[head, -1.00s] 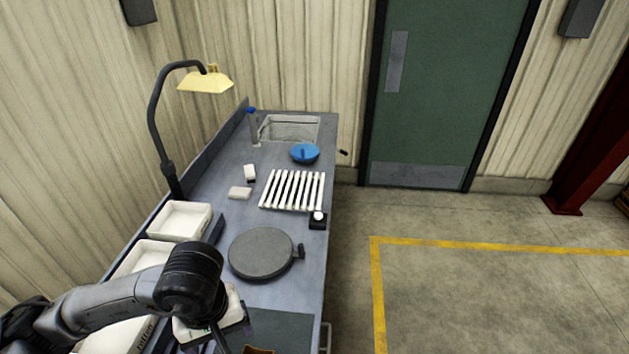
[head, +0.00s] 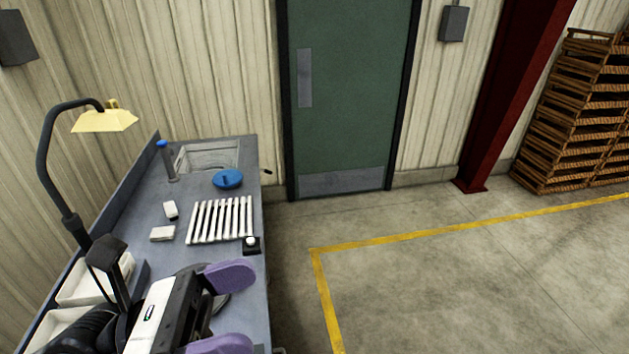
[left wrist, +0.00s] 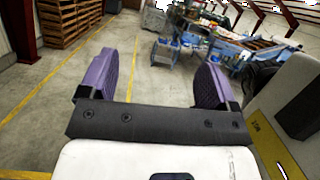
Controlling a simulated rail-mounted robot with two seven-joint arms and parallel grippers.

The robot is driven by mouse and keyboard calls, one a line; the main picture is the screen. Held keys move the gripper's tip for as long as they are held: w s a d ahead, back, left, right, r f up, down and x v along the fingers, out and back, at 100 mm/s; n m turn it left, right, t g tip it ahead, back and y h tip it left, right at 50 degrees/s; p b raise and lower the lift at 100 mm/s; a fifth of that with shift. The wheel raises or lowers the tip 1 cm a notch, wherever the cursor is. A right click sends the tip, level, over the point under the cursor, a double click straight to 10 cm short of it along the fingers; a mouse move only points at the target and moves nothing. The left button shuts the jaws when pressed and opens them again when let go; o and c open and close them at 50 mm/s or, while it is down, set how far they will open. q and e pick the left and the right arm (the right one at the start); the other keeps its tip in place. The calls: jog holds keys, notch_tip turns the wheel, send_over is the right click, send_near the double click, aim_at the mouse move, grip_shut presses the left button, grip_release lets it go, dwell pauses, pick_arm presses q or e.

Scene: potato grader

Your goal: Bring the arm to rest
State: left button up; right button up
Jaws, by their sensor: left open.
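My left gripper (head: 226,308) is raised in front of the near end of the bench in the head view. Its two purple finger pads are spread wide with nothing between them. The left wrist view also shows the open fingers (left wrist: 152,80), pointing out over the bare concrete floor. The gripper hides most of the round grey plate on the bench. My right gripper does not show in either view.
The bench (head: 140,200) holds a white slatted rack (head: 220,219), a blue lidded bowl (head: 228,179), a blue-capped bottle (head: 167,160), white trays (head: 95,280) and a lamp (head: 104,120). Stacked wooden crates (head: 580,110) stand right. The floor beside the bench is clear.

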pick_arm(q)
jog(key=w+a+r+n+t+y, duration=0.2)
jog(key=a+r+n+t, duration=0.25)
jog(key=n+t, duration=0.5)
jog(key=w+a+r+n+t+y, duration=0.2)
jog(key=a+r+n+t, duration=0.3)
jog(key=n+t, duration=0.5)
jog(key=w+a+f+n+g+y+p, duration=0.1)
jog(key=w+a+f+n+y+p, duration=0.2)
jog(key=n+y, duration=0.8)
jog(key=w+a+f+n+g+y+p, duration=0.1)
jog(key=w+a+f+n+g+y, duration=0.2)
jog(key=n+y, duration=0.8)
jog(key=s+f+n+g+h+p, duration=0.2)
jog(key=s+f+n+g+p, duration=0.15)
jog(key=f, duration=0.65)
jog(key=s+f+n+g+h+p, duration=0.25)
jog(key=s+f+g+p, duration=0.2)
jog(key=f, duration=0.45)
jog(key=s+d+f+g+p, duration=0.1)
jog(key=s+f+g+p, duration=0.2)
jog(key=s, duration=0.7)
jog(key=s+d+f+n+g+p, duration=0.1)
jog(key=s+f+g+p, duration=0.3)
jog(key=s+f, duration=0.4)
jog(key=shift+s+h+p, duration=0.35)
jog(key=shift+s+h, duration=0.1)
jog(key=shift+s, duration=0.4)
jog(key=shift+d+g, duration=0.1)
jog(key=shift+g, duration=0.15)
